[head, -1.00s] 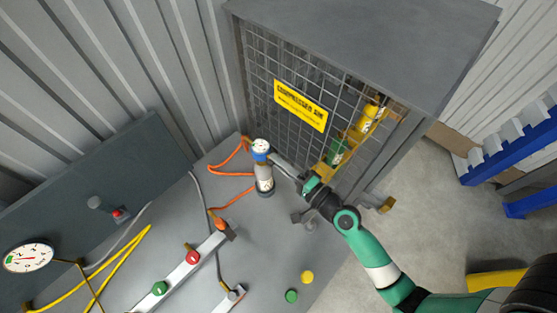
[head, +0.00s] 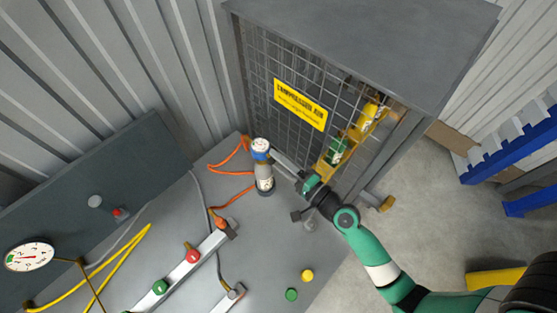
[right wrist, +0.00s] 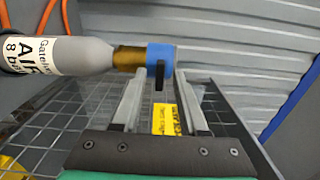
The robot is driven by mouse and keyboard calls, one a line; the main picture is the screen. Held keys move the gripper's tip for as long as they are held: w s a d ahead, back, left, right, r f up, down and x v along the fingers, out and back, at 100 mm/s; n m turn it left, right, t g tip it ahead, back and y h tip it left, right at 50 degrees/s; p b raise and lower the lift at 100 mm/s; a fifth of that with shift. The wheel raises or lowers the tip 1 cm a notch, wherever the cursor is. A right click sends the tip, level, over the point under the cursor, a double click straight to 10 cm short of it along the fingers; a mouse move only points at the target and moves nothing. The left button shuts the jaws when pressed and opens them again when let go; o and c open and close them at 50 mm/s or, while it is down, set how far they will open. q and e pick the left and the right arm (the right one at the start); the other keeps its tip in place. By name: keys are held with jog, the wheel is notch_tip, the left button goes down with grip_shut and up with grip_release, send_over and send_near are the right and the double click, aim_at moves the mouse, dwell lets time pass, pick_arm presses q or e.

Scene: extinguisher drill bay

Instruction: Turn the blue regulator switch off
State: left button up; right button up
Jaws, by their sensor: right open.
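The blue regulator (head: 261,149) sits on top of a small upright grey air cylinder (head: 264,175) with a white label, on the grey bench. In the right wrist view, the blue regulator (right wrist: 160,57) has a short black lever (right wrist: 160,76) on the side facing me. My right gripper (head: 278,158) reaches it from the right. Its jaws are open, and in the right wrist view the two fingers (right wrist: 160,72) stand on either side of the lever, with the regulator between or just beyond the tips. Contact cannot be told. My left gripper is not in view.
A mesh cage (head: 292,65) with a yellow sign (head: 300,104) stands close behind the cylinder. An orange hose (head: 235,174) lies left of it. A rail with red and green knobs (head: 190,262) and a gauge (head: 29,257) are at the lower left.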

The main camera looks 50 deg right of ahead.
jog(key=s+b, duration=0.3)
jog(key=s, duration=0.8)
jog(key=shift+s+a+b, duration=0.3)
jog(key=shift+b, duration=0.05)
